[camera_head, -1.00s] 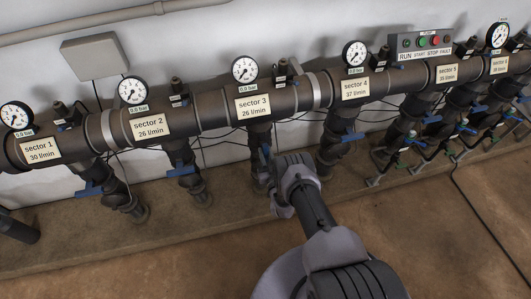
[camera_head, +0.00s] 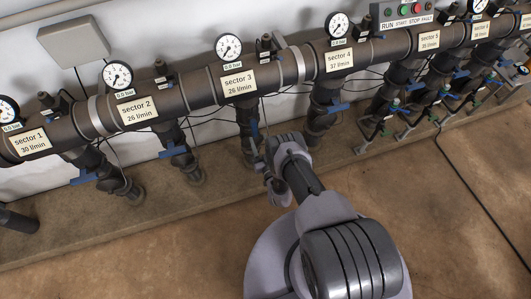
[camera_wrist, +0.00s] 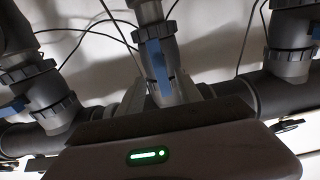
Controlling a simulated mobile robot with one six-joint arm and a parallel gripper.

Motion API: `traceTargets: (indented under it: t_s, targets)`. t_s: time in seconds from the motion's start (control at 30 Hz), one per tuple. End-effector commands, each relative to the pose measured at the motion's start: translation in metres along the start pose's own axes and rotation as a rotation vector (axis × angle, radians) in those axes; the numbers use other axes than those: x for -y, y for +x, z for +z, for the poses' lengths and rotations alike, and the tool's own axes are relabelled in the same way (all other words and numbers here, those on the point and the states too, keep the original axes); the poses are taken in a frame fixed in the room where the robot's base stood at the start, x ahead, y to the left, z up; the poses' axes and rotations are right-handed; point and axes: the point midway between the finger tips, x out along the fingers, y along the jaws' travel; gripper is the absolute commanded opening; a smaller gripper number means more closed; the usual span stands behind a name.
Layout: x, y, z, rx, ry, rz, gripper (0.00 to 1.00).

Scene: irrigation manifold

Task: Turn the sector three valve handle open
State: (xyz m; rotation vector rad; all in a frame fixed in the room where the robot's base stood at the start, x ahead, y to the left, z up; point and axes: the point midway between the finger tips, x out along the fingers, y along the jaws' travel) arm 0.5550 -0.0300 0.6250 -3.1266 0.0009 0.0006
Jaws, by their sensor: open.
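The sector 3 label (camera_head: 239,82) is on the manifold pipe. Below it, the sector 3 valve handle (camera_head: 255,131) is a narrow blue lever on the dark vertical branch, partly close behind my arm. My gripper (camera_head: 266,183) is open, just right of and below this handle in the head view, and looks empty. In the wrist view the blue handle (camera_wrist: 160,72) stands near the middle, lengthwise along the dark valve body, above the pale housing with a green light. No contact between gripper and handle shows.
The sector 2 valve handle (camera_head: 172,153) and sector 4 valve handle (camera_head: 332,108) are blue levers on neighbouring branches. Thin black cables hang around the branches. A concrete ledge (camera_head: 100,221) runs beneath the manifold. The brown floor (camera_head: 150,265) in front is clear.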

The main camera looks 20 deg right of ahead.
Motion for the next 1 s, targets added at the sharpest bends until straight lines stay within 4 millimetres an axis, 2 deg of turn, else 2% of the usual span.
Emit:
traceTargets:
  t_s: [0.03, 0.2, 0.3, 0.4, 0.53, 1.0]
  targets:
    - [0.0, -0.017, -0.005, 0.005, 0.0, 0.0, 0.42]
    - [-0.001, -0.067, 0.004, 0.005, 0.001, 0.004, 0.42]
    - [-0.001, -0.088, 0.004, 0.002, 0.001, 0.004, 0.42]
    - [-0.001, -0.099, 0.002, 0.001, 0.001, 0.003, 0.42]
    - [0.0, -0.104, 0.001, 0.002, 0.0, 0.0, 0.42]
    - [0.0, -0.104, 0.001, 0.001, 0.0, 0.0, 0.42]
